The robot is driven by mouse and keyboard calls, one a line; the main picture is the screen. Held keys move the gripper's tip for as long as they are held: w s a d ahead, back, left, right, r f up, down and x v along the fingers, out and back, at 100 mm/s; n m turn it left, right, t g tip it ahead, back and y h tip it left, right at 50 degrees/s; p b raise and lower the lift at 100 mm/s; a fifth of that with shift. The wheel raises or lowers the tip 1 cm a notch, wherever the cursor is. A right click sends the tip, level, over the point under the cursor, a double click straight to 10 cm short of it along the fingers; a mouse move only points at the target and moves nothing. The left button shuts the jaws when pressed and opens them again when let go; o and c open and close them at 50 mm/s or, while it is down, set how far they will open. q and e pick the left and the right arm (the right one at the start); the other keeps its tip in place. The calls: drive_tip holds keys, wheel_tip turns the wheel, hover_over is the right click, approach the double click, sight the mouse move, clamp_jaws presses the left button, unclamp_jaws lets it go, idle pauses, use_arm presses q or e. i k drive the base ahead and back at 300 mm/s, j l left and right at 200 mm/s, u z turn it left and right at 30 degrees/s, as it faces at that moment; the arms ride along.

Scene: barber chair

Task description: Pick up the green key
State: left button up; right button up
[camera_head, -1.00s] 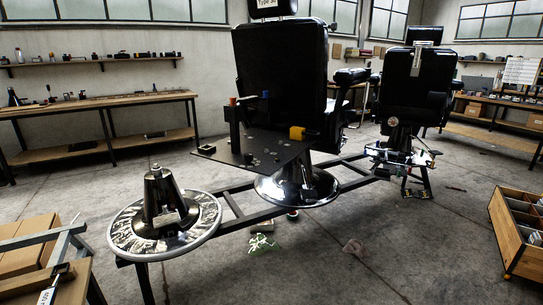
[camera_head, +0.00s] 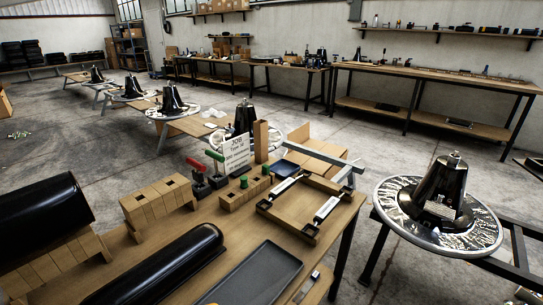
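I cannot make out a clear green key shape in the head view. Small green pieces (camera_head: 244,181) stand at a slotted wooden block (camera_head: 236,198) on the wooden workbench (camera_head: 228,222); a second green piece (camera_head: 265,169) is beside it. A green-handled clamp (camera_head: 214,158) and a red-handled clamp (camera_head: 196,166) stand just left of them, by a white sign (camera_head: 237,151). Which of these, if any, is the key, I cannot tell. Neither of my grippers is in view.
The bench also holds a black tray (camera_head: 258,278), a black cylinder (camera_head: 160,265), a wooden frame (camera_head: 283,213) and a slotted wooden block (camera_head: 158,203). A chair base (camera_head: 440,208) on a round metal plate stands to the right. Open floor (camera_head: 340,128) lies beyond.

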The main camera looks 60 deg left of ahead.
sight(216, 157)
drive_tip(key=l+u, duration=0.1)
drive_tip(key=u, duration=0.3)
drive_tip(key=k+u, duration=0.15)
drive_tip(key=u, duration=0.2)
drive_tip(key=k+u, duration=0.1)
drive_tip(key=u, duration=0.3)
drive_tip(key=k+l+u, duration=0.1)
drive_tip(key=u, duration=0.3)
drive_tip(key=j+u, duration=0.1)
drive_tip(key=u, duration=0.2)
drive_tip(key=j+u, duration=0.15)
drive_tip(key=u, duration=0.2)
